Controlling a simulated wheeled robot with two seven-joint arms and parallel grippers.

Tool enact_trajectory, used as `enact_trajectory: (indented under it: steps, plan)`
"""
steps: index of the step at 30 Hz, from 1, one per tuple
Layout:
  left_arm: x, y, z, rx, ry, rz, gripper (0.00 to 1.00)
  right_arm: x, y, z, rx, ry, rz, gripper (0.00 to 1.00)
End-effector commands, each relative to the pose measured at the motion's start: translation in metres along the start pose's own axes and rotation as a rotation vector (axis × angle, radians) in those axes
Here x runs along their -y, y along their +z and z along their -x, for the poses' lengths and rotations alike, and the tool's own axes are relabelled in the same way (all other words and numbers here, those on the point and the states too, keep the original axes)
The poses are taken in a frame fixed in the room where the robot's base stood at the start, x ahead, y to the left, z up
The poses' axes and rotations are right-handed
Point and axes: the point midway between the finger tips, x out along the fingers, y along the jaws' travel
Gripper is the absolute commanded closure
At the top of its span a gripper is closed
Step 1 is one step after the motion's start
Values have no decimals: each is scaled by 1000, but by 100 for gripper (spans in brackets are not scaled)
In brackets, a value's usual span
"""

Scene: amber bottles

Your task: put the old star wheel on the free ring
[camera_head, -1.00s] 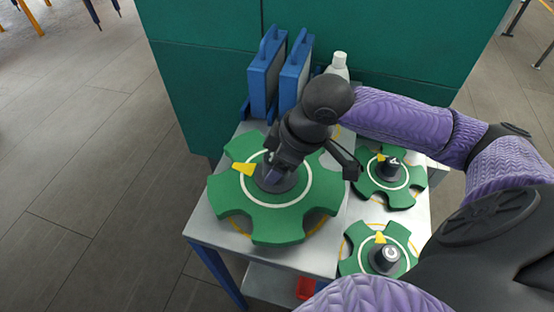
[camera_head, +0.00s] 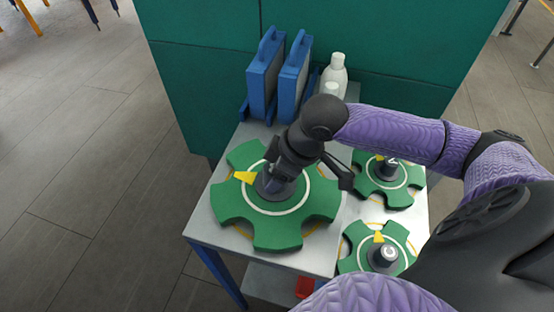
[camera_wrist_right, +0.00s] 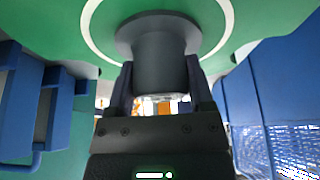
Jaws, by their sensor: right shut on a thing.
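The large green star wheel (camera_head: 277,235), with a white circle, a yellow pointer and a dark hub (camera_head: 275,184), is at the left of the grey table. My right gripper (camera_head: 273,180) is shut on the hub. In the right wrist view the two fingers (camera_wrist_right: 160,95) clasp the dark hub (camera_wrist_right: 160,52), with the green wheel (camera_wrist_right: 265,14) beyond it. Parts of a yellow ring (camera_head: 318,229) show past the wheel's edge on the table; the wheel hides the rest. I cannot tell whether the wheel touches the table. My left gripper is not in view.
Two smaller green star wheels stand at the right, one at the back (camera_head: 405,196) and one marked C (camera_head: 356,236). Blue upright cases (camera_head: 262,82) and white bottles (camera_head: 335,72) stand at the back, before a green panel (camera_head: 200,70).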

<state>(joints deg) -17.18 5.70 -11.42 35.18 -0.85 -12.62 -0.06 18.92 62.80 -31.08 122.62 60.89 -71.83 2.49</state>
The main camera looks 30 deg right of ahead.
Motion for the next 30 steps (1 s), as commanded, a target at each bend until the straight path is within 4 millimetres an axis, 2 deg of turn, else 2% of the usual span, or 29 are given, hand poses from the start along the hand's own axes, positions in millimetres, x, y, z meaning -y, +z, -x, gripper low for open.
enact_trajectory:
  steps: [14, 29, 30]
  plan:
    - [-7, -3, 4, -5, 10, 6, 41, 0, 0, 1, -3, 1, 1, 100]
    - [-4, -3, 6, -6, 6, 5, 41, 0, 2, -5, -3, 1, 1, 100]
    - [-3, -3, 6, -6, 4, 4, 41, 0, 2, -5, -3, 1, 1, 29]
